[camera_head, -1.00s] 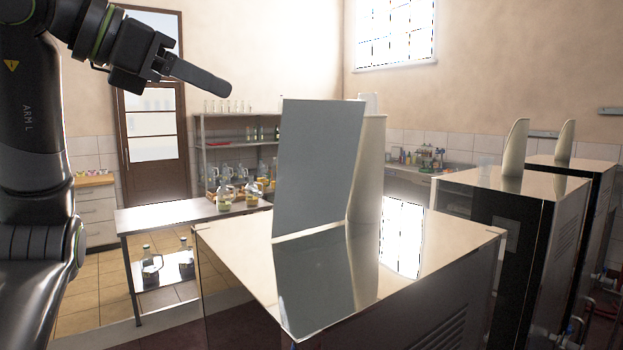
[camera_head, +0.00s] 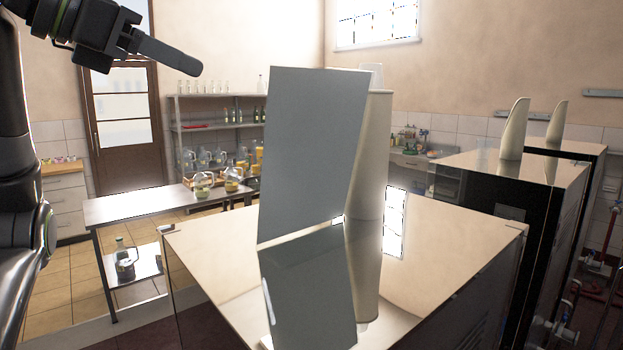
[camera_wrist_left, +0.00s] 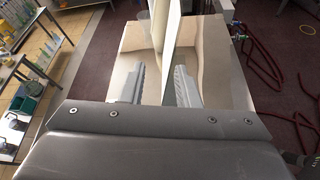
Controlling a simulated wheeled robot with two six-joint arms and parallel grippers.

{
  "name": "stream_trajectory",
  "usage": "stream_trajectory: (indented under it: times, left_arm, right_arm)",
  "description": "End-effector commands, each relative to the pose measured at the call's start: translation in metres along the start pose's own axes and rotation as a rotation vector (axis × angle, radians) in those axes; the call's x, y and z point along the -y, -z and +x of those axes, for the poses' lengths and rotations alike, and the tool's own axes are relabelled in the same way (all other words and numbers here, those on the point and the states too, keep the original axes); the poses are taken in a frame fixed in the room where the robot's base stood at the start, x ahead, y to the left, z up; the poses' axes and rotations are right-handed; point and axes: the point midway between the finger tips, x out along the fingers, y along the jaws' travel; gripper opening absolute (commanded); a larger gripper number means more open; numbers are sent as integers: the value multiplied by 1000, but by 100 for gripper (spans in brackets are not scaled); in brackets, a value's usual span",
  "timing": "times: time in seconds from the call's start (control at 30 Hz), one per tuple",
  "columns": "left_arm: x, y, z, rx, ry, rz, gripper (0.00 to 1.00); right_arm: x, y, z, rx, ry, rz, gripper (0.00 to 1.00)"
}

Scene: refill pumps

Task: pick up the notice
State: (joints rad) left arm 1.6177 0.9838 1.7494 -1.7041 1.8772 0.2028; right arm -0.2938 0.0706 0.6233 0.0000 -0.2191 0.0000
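The notice (camera_head: 312,150) is a plain grey flat panel. It stands upright, tilted slightly, on the shiny top of a metal cabinet (camera_head: 215,262), in front of a cream tapered column (camera_head: 373,160). My left gripper (camera_head: 192,68) is up and to the left of the notice in the head view, apart from it. In the left wrist view its two fingers (camera_wrist_left: 156,88) are spread open. The notice (camera_wrist_left: 170,62) shows there nearly edge-on, as a pale strip between the fingers in the picture, with no visible contact. My right gripper is not in view.
A steel table (camera_head: 140,205) with glass jugs stands left of the cabinet. A shelf with bottles is behind it. Two more dark cabinets (camera_head: 510,190) with pale spouts stand to the right. Red hoses (camera_wrist_left: 268,75) lie on the floor. The air around the notice's left side is free.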

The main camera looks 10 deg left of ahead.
Motion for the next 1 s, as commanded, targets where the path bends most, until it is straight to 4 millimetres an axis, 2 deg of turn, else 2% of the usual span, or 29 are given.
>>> stream_trajectory:
  times: [0.4,0.7,0.87,1.0]
  left_arm:
    - [10,42,18,0,0,0,29]
    - [19,80,33,1,0,0,29]
    - [20,85,38,0,1,1,29]
    - [20,82,58,-3,5,0,29]
  right_arm:
    - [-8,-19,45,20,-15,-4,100]
    - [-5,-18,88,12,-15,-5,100]
    - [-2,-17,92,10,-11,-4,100]
    - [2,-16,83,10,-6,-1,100]
